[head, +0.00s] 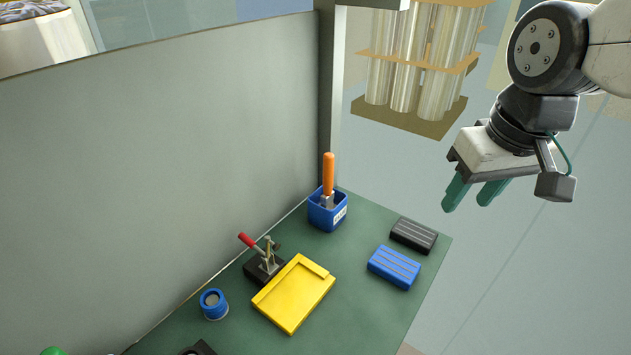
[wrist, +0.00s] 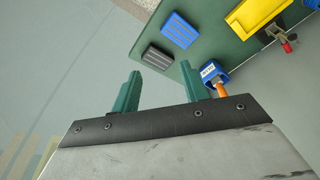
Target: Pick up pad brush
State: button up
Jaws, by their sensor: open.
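An orange-handled tool (head: 328,172) with a metal shank, which looks like the brush, stands upright in a blue holder (head: 324,214) at the back corner of the green table. In the wrist view its orange handle (wrist: 221,90) and the labelled blue holder (wrist: 213,72) show just right of the right finger. The part of the tool inside the holder is hidden. My gripper (head: 472,200) is open and empty, in the air to the right of the table and apart from the tool. Its two green fingers (wrist: 160,75) show spread in the wrist view.
On the green table (head: 385,325) are a blue ridged block (head: 394,267), a black ridged block (head: 413,235), a yellow tray (head: 293,295), a red-handled clamp (head: 263,265) and a blue round pot (head: 214,304). A grey panel (head: 160,160) borders its left side. Open floor lies right.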

jog(key=w+a+n, duration=0.2)
jog(key=w+a, duration=0.6)
jog(key=w, duration=0.1)
jog(key=n+t+y, duration=0.1)
jog(key=n+y, duration=0.1)
jog(key=n, duration=0.1)
send_over(326, 171)
jog(key=s+d, duration=0.2)
notch_tip(326, 171, down, 3)
jog(key=shift+a+r, duration=0.1)
jog(key=shift+r, duration=0.05)
jog(key=shift+w+a+f, duration=0.2)
jog(key=shift+a, duration=0.1)
jog(key=x, duration=0.5)
jog(key=w+x, duration=0.1)
jog(key=x, duration=0.1)
jog(key=shift+w+d+f, duration=0.1)
jog(key=shift+d+f, duration=0.1)
jog(key=shift+d, duration=0.05)
grip_shut()
